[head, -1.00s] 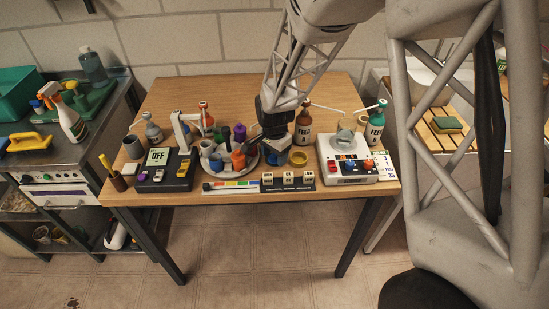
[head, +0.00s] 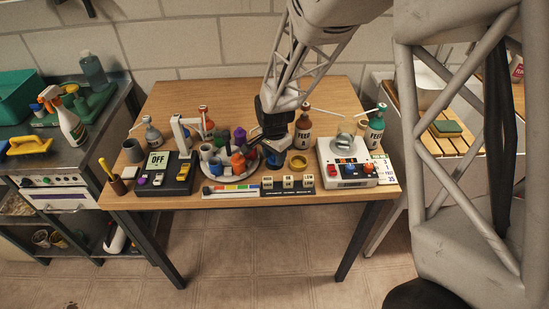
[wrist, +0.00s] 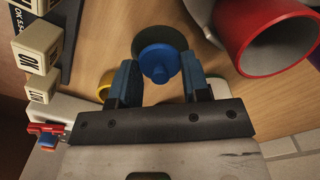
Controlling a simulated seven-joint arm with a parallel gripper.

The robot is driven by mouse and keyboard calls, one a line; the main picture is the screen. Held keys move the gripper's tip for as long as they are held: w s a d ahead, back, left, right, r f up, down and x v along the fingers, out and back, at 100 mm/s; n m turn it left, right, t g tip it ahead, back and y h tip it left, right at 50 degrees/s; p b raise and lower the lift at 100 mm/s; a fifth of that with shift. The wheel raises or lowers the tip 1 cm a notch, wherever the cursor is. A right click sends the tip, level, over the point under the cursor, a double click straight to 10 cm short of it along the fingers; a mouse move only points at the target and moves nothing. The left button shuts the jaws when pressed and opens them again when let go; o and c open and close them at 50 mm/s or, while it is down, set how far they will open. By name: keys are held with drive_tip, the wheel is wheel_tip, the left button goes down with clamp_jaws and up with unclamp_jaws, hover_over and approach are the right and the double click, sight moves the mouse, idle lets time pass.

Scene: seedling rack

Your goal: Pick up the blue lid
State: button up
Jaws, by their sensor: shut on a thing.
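In the head view my gripper (head: 274,160) points down at the table, just right of the round grey tray (head: 230,178). There I cannot tell the lid apart from the blue fingers.
A yellow ring (head: 298,162) lies close to the right of my gripper. Cream labelled blocks (head: 288,181) stand in front. A brown bottle (head: 303,128) is behind, and a white panel with knobs (head: 347,174) is to the right. The tray to the left is crowded.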

sight(270, 158)
wheel_tip(270, 158, up, 9)
drive_tip(key=shift+f, duration=0.1)
idle(0.4)
idle(0.5)
drive_tip(key=shift+w+a+r, duration=0.1)
drive_tip(key=shift+r, duration=0.45)
drive_tip(key=s+a+r+n, duration=0.1)
drive_tip(key=s+a+n, duration=0.1)
drive_tip(key=a+n, duration=0.7)
drive_tip(key=s+a+r+n, duration=0.1)
drive_tip(key=s+a+n, duration=0.1)
drive_tip(key=a+n, duration=0.7)
drive_tip(key=shift+g, duration=0.4)
drive_tip(key=shift+s, duration=0.1)
drive_tip(key=shift+f, duration=0.15)
